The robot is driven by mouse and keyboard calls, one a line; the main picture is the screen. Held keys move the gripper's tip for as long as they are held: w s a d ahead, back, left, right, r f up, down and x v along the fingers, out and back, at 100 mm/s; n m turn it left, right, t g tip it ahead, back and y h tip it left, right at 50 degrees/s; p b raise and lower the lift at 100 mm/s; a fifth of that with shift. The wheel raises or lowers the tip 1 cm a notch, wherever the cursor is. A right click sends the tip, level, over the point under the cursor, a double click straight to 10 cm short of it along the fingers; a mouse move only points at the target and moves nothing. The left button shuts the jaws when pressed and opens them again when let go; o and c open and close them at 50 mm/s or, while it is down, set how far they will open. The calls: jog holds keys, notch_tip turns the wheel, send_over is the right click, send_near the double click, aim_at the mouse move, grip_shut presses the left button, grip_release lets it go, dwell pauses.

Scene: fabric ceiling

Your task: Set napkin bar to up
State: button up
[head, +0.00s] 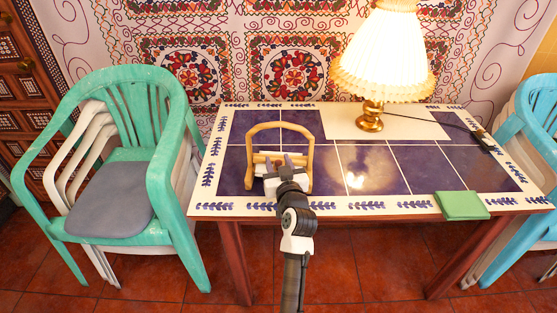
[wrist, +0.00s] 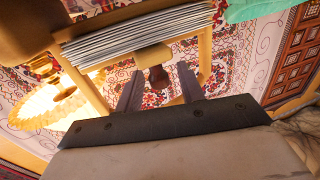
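The wooden napkin holder (head: 309,165) stands at the left front of the tiled table, with a tall arched frame. In the wrist view its wooden frame (wrist: 94,92) surrounds a stack of white napkins (wrist: 140,35). A short light wood bar (wrist: 148,58) with a dark brown knob (wrist: 158,78) lies against the napkins; this looks like the napkin bar. My gripper (head: 284,163) reaches into the holder from the front. In the wrist view the gripper (wrist: 158,76) has its two fingers apart, one on each side of the knob. Whether either finger touches it cannot be told.
A lit lamp (head: 371,118) stands on a white table panel, with a dark cord running right. A green folded cloth (head: 461,205) lies at the table's front right edge. Green chairs (head: 165,175) stand left, blue chairs (head: 535,130) right. The table's middle is clear.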

aim_at(279, 162)
jog(key=shift+w, duration=0.1)
grip_shut()
jog(key=shift+r, duration=0.1)
notch_tip(279, 162, up, 5)
jog(key=p, duration=0.2)
jog(key=shift+p, duration=0.3)
jog(key=shift+f, duration=0.2)
grip_release()
